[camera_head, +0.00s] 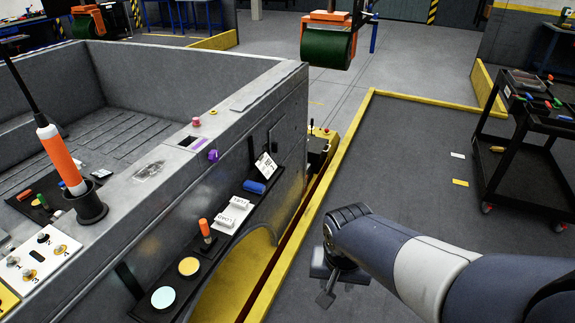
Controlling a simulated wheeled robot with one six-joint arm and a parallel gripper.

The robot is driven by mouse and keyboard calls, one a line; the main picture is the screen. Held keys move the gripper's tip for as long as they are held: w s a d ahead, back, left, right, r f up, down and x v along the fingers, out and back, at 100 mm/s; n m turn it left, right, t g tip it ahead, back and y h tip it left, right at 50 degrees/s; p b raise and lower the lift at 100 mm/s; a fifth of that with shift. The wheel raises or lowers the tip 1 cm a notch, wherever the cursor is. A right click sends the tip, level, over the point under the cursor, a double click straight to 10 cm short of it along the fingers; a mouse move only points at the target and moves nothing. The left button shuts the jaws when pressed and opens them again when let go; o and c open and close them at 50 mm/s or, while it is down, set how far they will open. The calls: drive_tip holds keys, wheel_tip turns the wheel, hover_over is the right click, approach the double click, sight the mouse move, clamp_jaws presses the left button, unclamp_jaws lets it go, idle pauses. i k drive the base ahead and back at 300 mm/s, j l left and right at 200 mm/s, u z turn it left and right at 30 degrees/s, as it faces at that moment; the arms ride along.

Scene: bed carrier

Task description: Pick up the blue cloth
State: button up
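A small blue bundle (254,187), which looks like the blue cloth rolled up, lies on the narrow black side shelf (215,249) of the grey carrier. It lies at the shelf's far end, just below a tilted white card with black marks (265,166). My arm comes in from the lower right. My gripper (325,292) hangs over the dark floor, to the right of the carrier and well apart from the bundle. Its fingers are small and partly hidden by my wrist, so I cannot tell whether they are open.
The shelf also holds white blocks (234,212), an orange-topped item (205,230), a yellow disc (189,266) and a pale disc (163,297). An orange-and-white post (61,158) stands on the carrier's rim. A black tool cart (530,120) is at right. Floor between is mostly clear.

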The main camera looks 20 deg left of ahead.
sight(253, 187)
drive_tip(key=i+u, duration=0.1)
drive_tip(key=i, duration=0.7)
drive_tip(key=i+l+u, duration=0.15)
drive_tip(key=i, duration=0.6)
drive_tip(key=i+u, duration=0.2)
drive_tip(key=u, duration=0.2)
drive_tip(key=i+u, duration=0.25)
drive_tip(key=u, duration=0.15)
drive_tip(key=i+u, duration=0.2)
drive_tip(key=u, duration=0.2)
drive_tip(key=i+l+u, duration=0.2)
drive_tip(key=u, duration=0.25)
drive_tip(key=i+u, duration=0.3)
drive_tip(key=l+u, duration=0.15)
drive_tip(key=u, duration=0.2)
drive_tip(key=i, duration=0.05)
